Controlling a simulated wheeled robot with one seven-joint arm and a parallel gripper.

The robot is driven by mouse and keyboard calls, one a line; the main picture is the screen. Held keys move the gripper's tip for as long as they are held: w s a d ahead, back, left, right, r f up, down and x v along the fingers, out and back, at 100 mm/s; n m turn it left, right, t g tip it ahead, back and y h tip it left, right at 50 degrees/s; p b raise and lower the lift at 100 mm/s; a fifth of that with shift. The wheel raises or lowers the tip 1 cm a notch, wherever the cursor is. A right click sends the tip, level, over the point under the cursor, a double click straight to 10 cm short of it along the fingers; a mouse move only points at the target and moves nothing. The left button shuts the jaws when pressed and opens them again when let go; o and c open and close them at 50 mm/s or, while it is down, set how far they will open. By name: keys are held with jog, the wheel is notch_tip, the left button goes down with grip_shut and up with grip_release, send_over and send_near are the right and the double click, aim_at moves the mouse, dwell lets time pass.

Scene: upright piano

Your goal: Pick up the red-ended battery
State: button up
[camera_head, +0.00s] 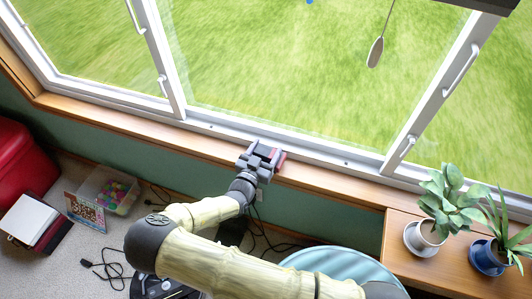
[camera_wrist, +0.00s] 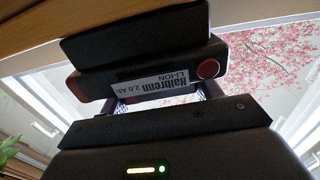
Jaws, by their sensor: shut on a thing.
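The red-ended battery (camera_wrist: 150,85) is a dark block with a white "Haibrenn 2.0 Ah LI-ION" label and red at its ends. It fills the upper middle of the wrist view, just beyond my gripper's dark body. In the head view, my gripper (camera_head: 262,155) is over the wooden windowsill, shut on the battery. Only a small red part of the battery (camera_head: 281,160) shows there, at the gripper's right side. Most of my fingers are hidden behind the gripper body in the wrist view. I cannot tell whether the battery touches the sill.
The wooden windowsill (camera_head: 335,195) runs below large white-framed windows. Potted plants (camera_head: 440,205) stand on a wooden top at the right. A light-blue round surface (camera_head: 340,268) is below the sill. A clear bin (camera_head: 105,188), books and cables lie on the floor at left.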

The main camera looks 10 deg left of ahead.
aim_at(266, 150)
notch_tip(266, 150, up, 10)
jog(key=shift+p, duration=0.8)
jog(key=shift+w, duration=0.1)
